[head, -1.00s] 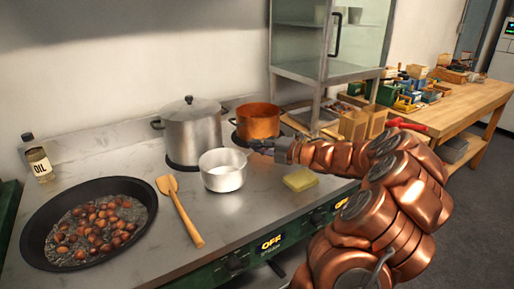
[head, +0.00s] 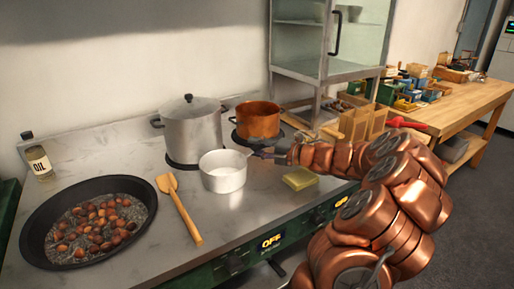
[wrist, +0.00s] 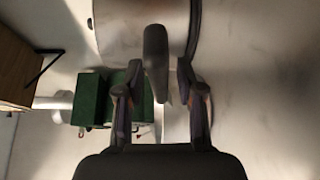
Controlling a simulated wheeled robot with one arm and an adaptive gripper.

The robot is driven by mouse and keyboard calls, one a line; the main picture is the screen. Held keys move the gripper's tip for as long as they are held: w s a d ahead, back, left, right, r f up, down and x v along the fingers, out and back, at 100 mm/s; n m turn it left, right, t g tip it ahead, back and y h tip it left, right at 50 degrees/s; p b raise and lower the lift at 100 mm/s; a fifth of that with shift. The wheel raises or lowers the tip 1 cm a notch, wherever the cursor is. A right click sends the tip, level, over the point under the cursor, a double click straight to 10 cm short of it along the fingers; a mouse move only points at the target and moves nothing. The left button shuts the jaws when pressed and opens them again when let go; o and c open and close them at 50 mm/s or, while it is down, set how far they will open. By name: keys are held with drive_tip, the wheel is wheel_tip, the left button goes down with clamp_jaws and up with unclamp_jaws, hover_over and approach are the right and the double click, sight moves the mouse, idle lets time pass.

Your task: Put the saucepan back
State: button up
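The small white saucepan (head: 223,174) stands upright on the grey counter, in front of the large lidded pot. Its wall (wrist: 140,30) also fills the top of the wrist view, with its dark handle (wrist: 156,62) pointing towards my gripper (wrist: 157,95). My gripper is open, with one finger on each side of the handle's end and visible gaps between. In the head view my gripper (head: 264,154) is just right of the saucepan, at handle height. The handle is mostly hidden there by the fingers.
A steel lidded pot (head: 192,130) and a copper pot (head: 258,121) stand behind. A wooden spatula (head: 180,208) and a black pan of chestnuts (head: 88,222) lie left. A yellow sponge (head: 300,179) lies right, below my arm. An oil jar (head: 39,162) stands far left.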

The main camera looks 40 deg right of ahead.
drive_tip(key=shift+r, duration=0.1)
drive_tip(key=shift+r+p, duration=0.1)
drive_tip(key=shift+p, duration=0.2)
drive_tip(key=b+v, duration=0.1)
drive_tip(key=v, duration=1.1)
idle(1.0)
